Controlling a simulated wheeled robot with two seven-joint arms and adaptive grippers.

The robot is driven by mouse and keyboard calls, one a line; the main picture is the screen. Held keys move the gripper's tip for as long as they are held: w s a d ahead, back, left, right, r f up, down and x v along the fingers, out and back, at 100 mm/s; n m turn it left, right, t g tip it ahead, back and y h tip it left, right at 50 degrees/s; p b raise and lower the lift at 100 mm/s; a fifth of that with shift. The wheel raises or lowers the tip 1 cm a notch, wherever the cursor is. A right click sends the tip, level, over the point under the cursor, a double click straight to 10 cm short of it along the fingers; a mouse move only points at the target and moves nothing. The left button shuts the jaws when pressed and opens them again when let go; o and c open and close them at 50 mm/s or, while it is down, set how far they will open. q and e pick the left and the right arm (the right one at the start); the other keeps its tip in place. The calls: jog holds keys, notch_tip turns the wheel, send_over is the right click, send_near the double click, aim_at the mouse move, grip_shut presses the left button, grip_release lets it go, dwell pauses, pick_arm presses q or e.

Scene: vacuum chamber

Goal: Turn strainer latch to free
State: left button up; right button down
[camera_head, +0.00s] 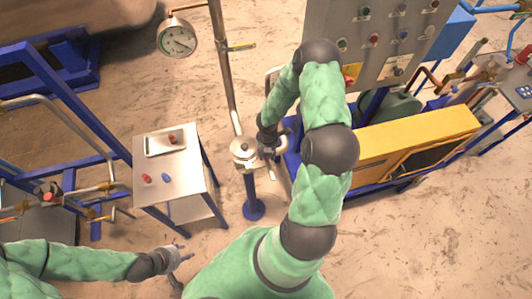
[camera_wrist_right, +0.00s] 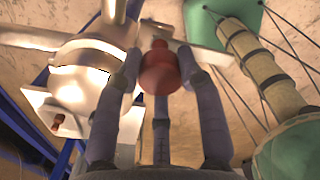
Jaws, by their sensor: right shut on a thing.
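The strainer (camera_head: 245,150) is a silver, lidded pot at a pipe on a blue post in the head view. Its rounded silver body (camera_wrist_right: 82,75) fills the left of the right wrist view. A dark red knob (camera_wrist_right: 160,68), which appears to be the latch handle, sits between my right gripper's fingers (camera_wrist_right: 165,85). My right gripper (camera_head: 266,138) is shut on this knob at the strainer's right side. In the head view the knob is hidden by the gripper. My left gripper (camera_head: 182,254) is empty with fingers spread, low and apart from the strainer.
A small metal table (camera_head: 192,190) stands left of the strainer, with a tray (camera_head: 155,147) and small red and blue pieces. A pressure gauge (camera_head: 178,38) and vertical pipe (camera_head: 222,70) rise behind. A yellow unit (camera_head: 400,145) and control panel (camera_head: 375,35) stand right.

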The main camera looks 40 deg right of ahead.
jog(key=c, duration=0.8)
grip_release()
notch_tip(320, 180, up, 12)
jog(key=shift+f, duration=0.1)
